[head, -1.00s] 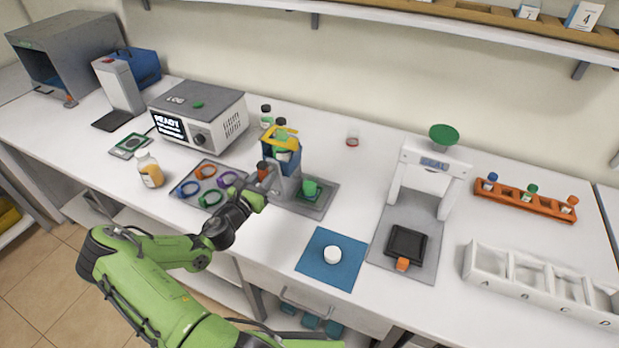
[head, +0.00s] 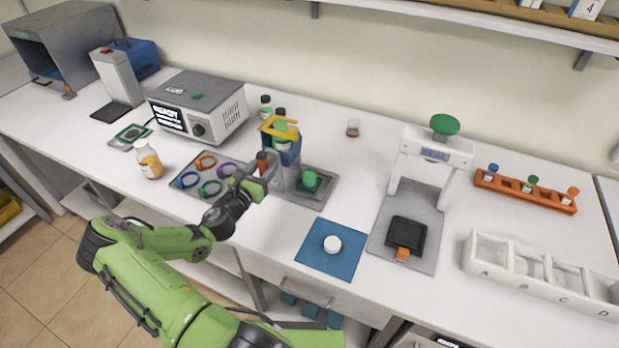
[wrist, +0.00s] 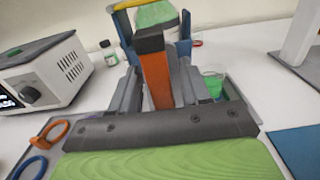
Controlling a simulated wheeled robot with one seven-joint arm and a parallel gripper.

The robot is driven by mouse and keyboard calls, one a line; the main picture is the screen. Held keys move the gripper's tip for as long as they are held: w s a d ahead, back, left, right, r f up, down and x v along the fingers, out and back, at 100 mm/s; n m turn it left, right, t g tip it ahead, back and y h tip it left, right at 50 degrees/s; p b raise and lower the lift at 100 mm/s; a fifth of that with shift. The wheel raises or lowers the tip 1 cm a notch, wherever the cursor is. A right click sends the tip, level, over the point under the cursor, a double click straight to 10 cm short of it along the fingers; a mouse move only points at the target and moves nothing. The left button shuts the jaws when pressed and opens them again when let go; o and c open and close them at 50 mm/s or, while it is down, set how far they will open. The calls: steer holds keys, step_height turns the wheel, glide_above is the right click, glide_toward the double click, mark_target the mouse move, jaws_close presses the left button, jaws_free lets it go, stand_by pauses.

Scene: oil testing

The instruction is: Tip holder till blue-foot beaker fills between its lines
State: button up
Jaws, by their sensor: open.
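The holder (head: 284,150) is a blue cradle with a yellow top bar on a grey stand; a bottle with a green band (head: 281,132) sits in it. An orange lever with a dark cap (head: 262,162) sticks up at its front left. My gripper (head: 254,178) is at this lever; in the wrist view (wrist: 155,90) the lever (wrist: 158,80) stands between its open fingers. A small green vessel (head: 309,180) stands on the grey tray right of the holder, and shows partly in the wrist view (wrist: 213,84).
A mat with coloured rings (head: 208,178) lies left of the holder, and a grey READY box (head: 198,103) stands behind it. A blue mat with a white cap (head: 332,244) lies to the right. A white press-like stand (head: 432,160) is farther right.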

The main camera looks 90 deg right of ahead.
steer(key=v, duration=0.8)
stand_by(0.5)
steer(key=w+a+r+m+t+y, duration=0.35)
steer(key=w+a+m+y, duration=0.3)
steer(key=a, duration=0.55)
steer(key=w+a+r+m+t+y, duration=0.2)
steer(key=w+a+m+t+y, duration=0.25)
steer(key=w+a+m, duration=0.5)
steer(key=s+a+r+n+t+y, duration=0.1)
steer(key=s+a+r+y, duration=0.1)
steer(key=a, duration=0.5)
steer(key=s+a+r+n+t+y, duration=0.1)
steer(key=s+a+r+t, duration=0.1)
steer(key=s+a+r, duration=0.2)
steer(key=s+a+r+t+y, duration=0.1)
steer(key=s+a+r+y, duration=0.1)
steer(key=a+r, duration=0.4)
steer(key=a, duration=0.4)
steer(key=shift+s+a+r+n+t+y, duration=0.3)
steer(key=shift+s+n, duration=0.1)
